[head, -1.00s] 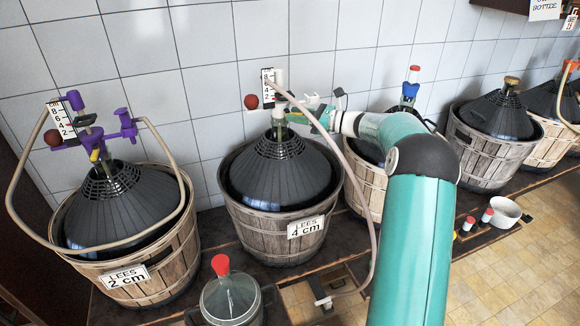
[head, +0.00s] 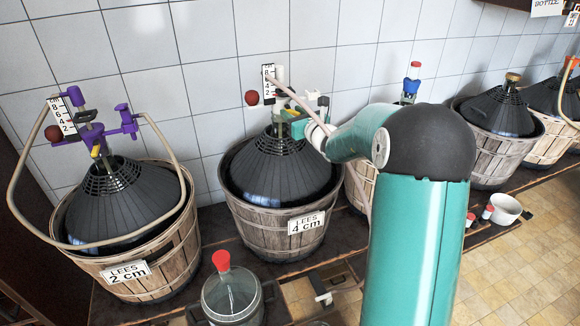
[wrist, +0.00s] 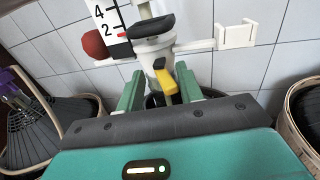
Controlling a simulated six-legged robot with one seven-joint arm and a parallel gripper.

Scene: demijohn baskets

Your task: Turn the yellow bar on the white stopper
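The white stopper (wrist: 152,62) stands on the middle demijohn's neck, with a black cap on top and a yellow bar (wrist: 165,86) on its near side. The bar points down and slightly right in the wrist view. My gripper (wrist: 160,88) is open, one green finger left of the stopper and the other right of it, with the bar between them. I cannot tell whether a finger touches it.
A white side arm with a bracket (wrist: 236,36) reaches right from the stopper; a red ball (wrist: 95,44) and a scale card (wrist: 110,20) are at left. A left demijohn (head: 120,205) has a purple stopper (head: 92,138). A jug with a red cap (head: 221,261) stands in front.

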